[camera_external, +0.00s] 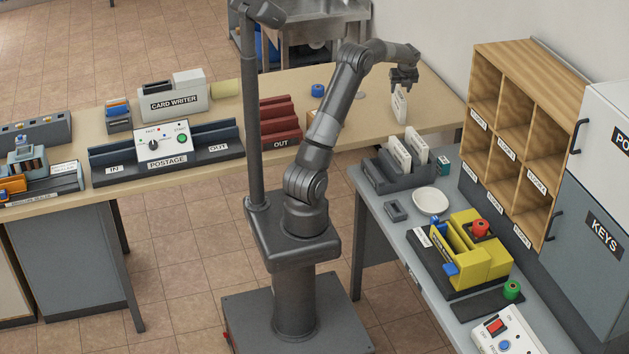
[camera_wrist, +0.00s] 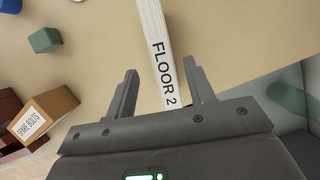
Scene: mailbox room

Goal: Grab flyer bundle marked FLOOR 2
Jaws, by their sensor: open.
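The white flyer bundle marked FLOOR 2 (camera_wrist: 158,50) lies between my gripper's two fingers in the wrist view, with a gap on each side. In the external view a white bundle (camera_external: 399,106) stands near the right end of the long tan table (camera_external: 365,118). My gripper (camera_external: 404,83) is just above it, pointing down. My gripper's fingers (camera_wrist: 161,67) are open in the wrist view. The bundle's far end runs out of the wrist view.
Two other white bundles (camera_external: 409,148) stand in a dark rack (camera_external: 395,180) on the grey side table. A box marked SPARE BOLTS (camera_wrist: 42,116) and a green block (camera_wrist: 45,40) lie left of my gripper. A wooden pigeonhole shelf (camera_external: 527,72) stands right.

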